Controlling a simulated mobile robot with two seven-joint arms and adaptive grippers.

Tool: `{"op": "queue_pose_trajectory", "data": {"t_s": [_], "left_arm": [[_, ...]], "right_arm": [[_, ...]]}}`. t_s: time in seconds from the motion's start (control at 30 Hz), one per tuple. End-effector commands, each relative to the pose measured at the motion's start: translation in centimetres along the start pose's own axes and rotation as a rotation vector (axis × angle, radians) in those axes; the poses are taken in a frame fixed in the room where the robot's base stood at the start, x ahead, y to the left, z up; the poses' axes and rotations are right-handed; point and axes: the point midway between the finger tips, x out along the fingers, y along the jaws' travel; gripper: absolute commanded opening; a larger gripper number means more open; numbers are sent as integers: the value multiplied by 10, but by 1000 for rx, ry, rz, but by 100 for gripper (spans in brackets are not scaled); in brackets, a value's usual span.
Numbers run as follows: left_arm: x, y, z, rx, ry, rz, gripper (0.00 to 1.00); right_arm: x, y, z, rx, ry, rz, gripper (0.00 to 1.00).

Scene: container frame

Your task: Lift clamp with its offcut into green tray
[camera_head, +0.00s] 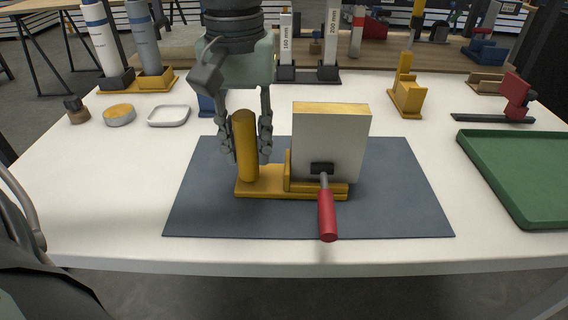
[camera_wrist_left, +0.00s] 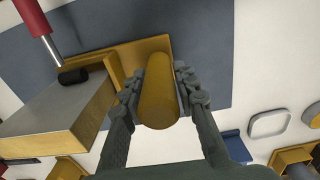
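The clamp (camera_head: 265,187) stands on the dark mat, with a yellow base, an upright yellow cylindrical grip and a red screw handle (camera_head: 327,215) towards the front. Its offcut (camera_head: 330,145), a pale block with a wooden top, is upright between the yellow jaw and the screw pad. My left gripper (camera_head: 248,150) points down with one finger on each side of the cylindrical grip, and they appear to touch it. The clamp (camera_wrist_left: 158,95) shows between the fingers in the left wrist view, with the offcut (camera_wrist_left: 60,115) beside it. The green tray (camera_head: 530,170) is at the right, partly cut off. My right gripper is not in view.
A red and black clamp (camera_head: 515,100) lies behind the tray. A yellow stand (camera_head: 405,90) is at the back. A white dish (camera_head: 169,116) and a round yellow-topped tin (camera_head: 119,115) are at the back left. White tabletop is clear between mat and tray.

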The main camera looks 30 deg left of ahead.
Motion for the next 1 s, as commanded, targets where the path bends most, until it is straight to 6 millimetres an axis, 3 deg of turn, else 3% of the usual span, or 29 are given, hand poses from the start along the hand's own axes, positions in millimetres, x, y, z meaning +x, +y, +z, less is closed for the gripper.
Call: {"op": "queue_pose_trajectory", "data": {"t_s": [0.03, 0.2, 0.77, 1.0], "left_arm": [[0, 0, 0, 0, 0, 0, 20], [0, 0, 0, 0, 0, 0, 0], [-4, 1, -1, -1, 4, 3, 0], [-24, 1, -2, -1, 7, 4, 0]], "right_arm": [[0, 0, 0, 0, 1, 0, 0], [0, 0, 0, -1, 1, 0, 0], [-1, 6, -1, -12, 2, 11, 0], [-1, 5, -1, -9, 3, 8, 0]]}}
